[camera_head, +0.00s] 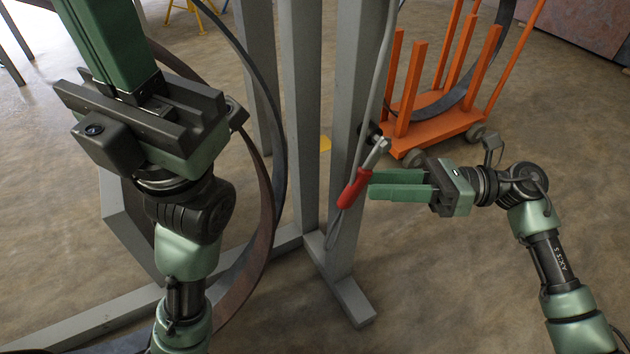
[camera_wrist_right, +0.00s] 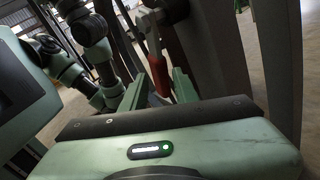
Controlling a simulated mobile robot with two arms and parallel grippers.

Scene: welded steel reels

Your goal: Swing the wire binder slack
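The wire binder's red handle (camera_head: 354,188) hangs slanted beside a grey steel post, with a bare metal lever end (camera_head: 376,150) above it. A grey cable or rod (camera_head: 382,60) runs down to it. My right gripper (camera_head: 370,184) is open, its two green fingers pointing left with their tips at the red handle. In the right wrist view the red handle (camera_wrist_right: 155,62) shows between and beyond the spread fingers (camera_wrist_right: 158,90); I cannot tell if they touch it. My left gripper (camera_head: 110,45) points up and away at the left; whether its fingers are apart is not clear.
Grey steel posts (camera_head: 305,110) stand on floor beams (camera_head: 345,290) in the middle. A large steel hoop (camera_head: 265,190) curves behind my left arm. An orange cart (camera_head: 440,130) with uprights stands behind my right gripper. Floor at right is open.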

